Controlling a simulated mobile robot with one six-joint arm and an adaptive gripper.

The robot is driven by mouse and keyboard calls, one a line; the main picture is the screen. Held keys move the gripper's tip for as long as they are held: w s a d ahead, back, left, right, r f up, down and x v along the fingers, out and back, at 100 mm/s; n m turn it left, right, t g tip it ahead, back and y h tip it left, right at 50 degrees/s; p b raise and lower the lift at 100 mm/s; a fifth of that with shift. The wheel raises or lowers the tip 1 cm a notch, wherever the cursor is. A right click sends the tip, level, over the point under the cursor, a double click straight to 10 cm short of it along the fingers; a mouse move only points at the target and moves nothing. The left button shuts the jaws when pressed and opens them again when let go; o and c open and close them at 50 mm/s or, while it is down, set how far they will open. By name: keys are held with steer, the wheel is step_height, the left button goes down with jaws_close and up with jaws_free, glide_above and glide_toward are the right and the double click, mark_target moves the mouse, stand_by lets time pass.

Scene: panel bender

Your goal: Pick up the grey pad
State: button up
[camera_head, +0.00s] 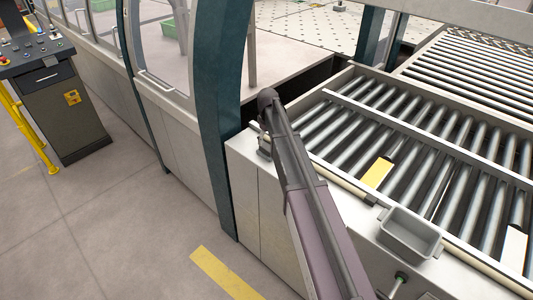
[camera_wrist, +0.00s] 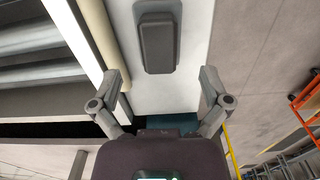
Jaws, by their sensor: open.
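The grey pad (camera_wrist: 157,45) shows in the wrist view as a dark, rounded block lying on a pale ledge (camera_wrist: 196,75). My gripper (camera_wrist: 160,80) is open and empty, its two fingers spread wide. The pad is above the fingertips in the picture, roughly centred between them and apart from both. In the head view my arm reaches up to the near left corner of the roller table, and my gripper is mostly hidden. A small grey shape shows there, but I cannot tell whether it is pad or finger.
A grey bin (camera_head: 410,232) stands on the table's front ledge. Rollers (camera_head: 440,165) fill the table, with a yellow piece (camera_head: 377,172) and a pale piece (camera_head: 513,250) among them. A dark teal post (camera_head: 217,110) rises close left of my arm. A control console (camera_head: 62,105) stands far left.

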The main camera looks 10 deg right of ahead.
mark_target(267, 147)
steer(key=shift+f, duration=0.1)
steer(key=shift+w+f+b, duration=0.15)
steer(key=shift+f+b, duration=2.35)
steer(key=shift+b, duration=0.15)
steer(key=c, duration=1.2)
